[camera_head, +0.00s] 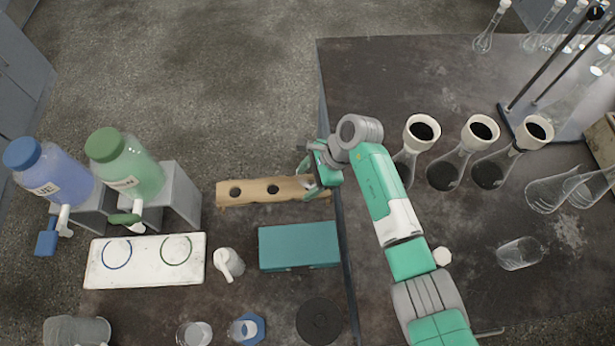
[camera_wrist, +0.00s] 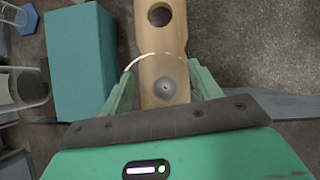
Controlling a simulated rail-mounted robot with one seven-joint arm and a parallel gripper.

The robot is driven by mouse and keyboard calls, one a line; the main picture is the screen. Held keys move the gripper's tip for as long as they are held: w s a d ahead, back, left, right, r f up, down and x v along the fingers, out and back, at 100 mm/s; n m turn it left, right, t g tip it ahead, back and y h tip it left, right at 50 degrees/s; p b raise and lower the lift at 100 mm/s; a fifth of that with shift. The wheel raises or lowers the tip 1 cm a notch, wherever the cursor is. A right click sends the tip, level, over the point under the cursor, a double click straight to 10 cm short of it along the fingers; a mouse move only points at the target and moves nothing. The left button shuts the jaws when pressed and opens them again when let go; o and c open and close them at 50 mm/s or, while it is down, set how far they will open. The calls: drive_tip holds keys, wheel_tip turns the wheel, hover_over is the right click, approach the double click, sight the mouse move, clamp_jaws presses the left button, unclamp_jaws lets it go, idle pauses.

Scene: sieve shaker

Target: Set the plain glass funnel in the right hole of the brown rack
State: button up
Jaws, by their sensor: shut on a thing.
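The plain glass funnel (camera_wrist: 163,72) is clear and hard to make out. It shows in the wrist view as a pale round rim between my fingers, with a grey spot at its centre. My gripper (camera_wrist: 163,84) is shut on it. The brown rack (camera_head: 254,202) is a wooden bar with round holes. Its left and middle holes look empty in the head view. The funnel is over the rack's right end, where my gripper (camera_head: 311,181) hides the right hole. I cannot tell whether the stem is inside the hole or above it.
A teal block (camera_head: 298,246) lies just in front of the rack. A white tray (camera_head: 145,270), a white bottle (camera_head: 228,264) and a dark round disc (camera_head: 319,321) are nearby. Flasks with dark-filled funnels (camera_head: 447,168) stand on the dark table to the right.

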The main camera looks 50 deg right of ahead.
drive_tip(key=shift+f, duration=0.3)
